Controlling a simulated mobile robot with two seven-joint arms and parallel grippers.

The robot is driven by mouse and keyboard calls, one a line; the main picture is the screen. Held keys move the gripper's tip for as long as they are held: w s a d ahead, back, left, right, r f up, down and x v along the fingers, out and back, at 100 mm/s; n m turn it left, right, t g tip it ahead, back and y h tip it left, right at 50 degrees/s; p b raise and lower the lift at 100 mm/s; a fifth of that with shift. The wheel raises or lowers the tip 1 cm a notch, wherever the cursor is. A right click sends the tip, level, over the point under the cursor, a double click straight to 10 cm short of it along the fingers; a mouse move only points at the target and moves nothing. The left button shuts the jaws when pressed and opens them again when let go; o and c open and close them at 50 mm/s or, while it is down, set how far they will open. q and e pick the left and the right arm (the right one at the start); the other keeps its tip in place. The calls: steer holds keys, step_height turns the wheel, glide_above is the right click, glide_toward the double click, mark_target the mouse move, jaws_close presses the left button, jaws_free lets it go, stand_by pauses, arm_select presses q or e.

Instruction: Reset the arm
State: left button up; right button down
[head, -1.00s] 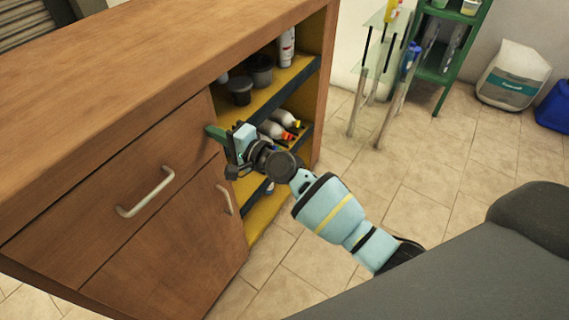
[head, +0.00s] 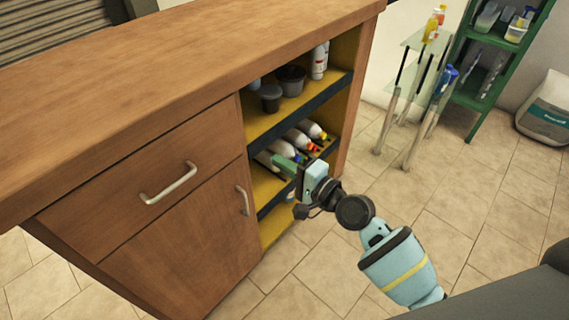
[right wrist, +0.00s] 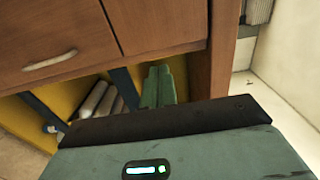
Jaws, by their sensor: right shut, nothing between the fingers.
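My right arm comes in from the lower right of the head view. Its gripper (head: 287,163) is shut and empty, in front of the open shelves of the wooden cabinet (head: 150,130). In the right wrist view the green fingers (right wrist: 158,88) lie together with nothing between them, near the cabinet's side panel (right wrist: 221,60). Whether the fingertips are inside the shelf opening or just in front of it, I cannot tell. My left gripper is not in view.
White bottles (head: 312,130) lie on the middle shelf. Dark cups (head: 290,80) and a white spray can (head: 319,62) stand above. A glass side table (head: 425,65), a green rack (head: 490,75) and a white sack (head: 546,110) stand at the right. Tiled floor between is clear.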

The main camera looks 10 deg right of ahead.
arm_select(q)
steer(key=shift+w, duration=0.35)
arm_select(e)
steer(key=shift+s+d, duration=0.1)
steer(key=shift+s, duration=0.05)
steer(key=s+d+f+n+g+h+p, duration=0.35)
steer(key=s+f+n+h, duration=0.2)
steer(key=s+f, duration=1)
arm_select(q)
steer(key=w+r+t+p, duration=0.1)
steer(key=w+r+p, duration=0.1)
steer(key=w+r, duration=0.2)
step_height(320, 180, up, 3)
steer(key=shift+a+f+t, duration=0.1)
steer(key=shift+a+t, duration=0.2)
arm_select(e)
steer(key=s+d+f+n+g+h, duration=0.1)
steer(key=s+d+f+n, duration=0.1)
steer(key=s, duration=0.9)
steer(key=s+d+f+n+g+h, duration=0.1)
steer(key=s+d+n, duration=0.3)
steer(key=s, duration=0.7)
steer(key=shift+f+n+h, duration=0.55)
steer(key=shift+f+n, duration=0.1)
